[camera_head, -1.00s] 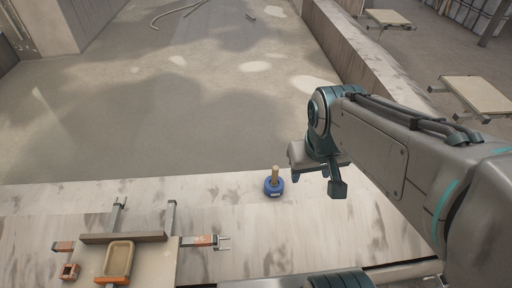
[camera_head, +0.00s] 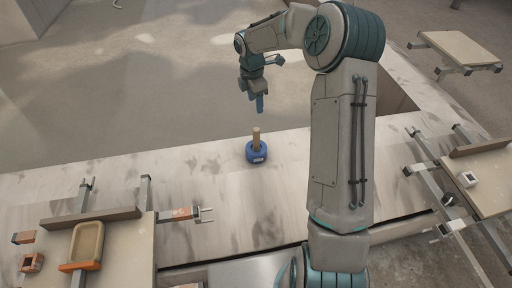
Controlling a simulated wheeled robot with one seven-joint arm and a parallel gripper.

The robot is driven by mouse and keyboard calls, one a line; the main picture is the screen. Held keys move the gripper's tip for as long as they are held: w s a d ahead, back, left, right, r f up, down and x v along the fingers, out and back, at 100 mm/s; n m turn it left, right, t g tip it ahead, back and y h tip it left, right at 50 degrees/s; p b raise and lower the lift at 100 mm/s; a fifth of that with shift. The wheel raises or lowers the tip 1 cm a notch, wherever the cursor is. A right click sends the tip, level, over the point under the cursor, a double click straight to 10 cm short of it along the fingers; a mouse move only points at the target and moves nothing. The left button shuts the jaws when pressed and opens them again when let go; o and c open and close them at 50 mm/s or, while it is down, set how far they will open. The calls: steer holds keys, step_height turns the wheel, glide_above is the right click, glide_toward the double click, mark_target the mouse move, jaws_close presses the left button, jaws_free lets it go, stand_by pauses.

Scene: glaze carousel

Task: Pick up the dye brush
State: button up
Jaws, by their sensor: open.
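The dye brush is most likely the upright brown wooden handle (camera_head: 256,136) standing in a round blue holder (camera_head: 257,153) with a small white label; its lower end is hidden inside the holder. The holder stands on the pale stained ledge. My gripper (camera_head: 260,104) is open and points down above and slightly beyond the handle, apart from it. Its fingers overlap from this side, so the gap between them hardly shows.
The ledge around the holder is clear.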

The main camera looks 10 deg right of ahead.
mark_target(256, 135)
steer(key=w+f+n+b, duration=0.1)
steer(key=f, duration=0.4)
steer(key=w+f+n+b, duration=0.1)
steer(key=f, duration=0.4)
steer(key=w+d+f+n+b, duration=0.1)
steer(key=w+f, duration=0.1)
steer(key=f, duration=0.3)
steer(key=shift+w+f+y, duration=0.1)
steer(key=shift+f+y, duration=0.3)
steer(key=f, duration=0.3)
steer(key=f+b, duration=0.1)
steer(key=f, duration=0.1)
steer(key=shift+s, duration=0.4)
steer(key=shift+f, duration=0.4)
steer(key=c, duration=1)
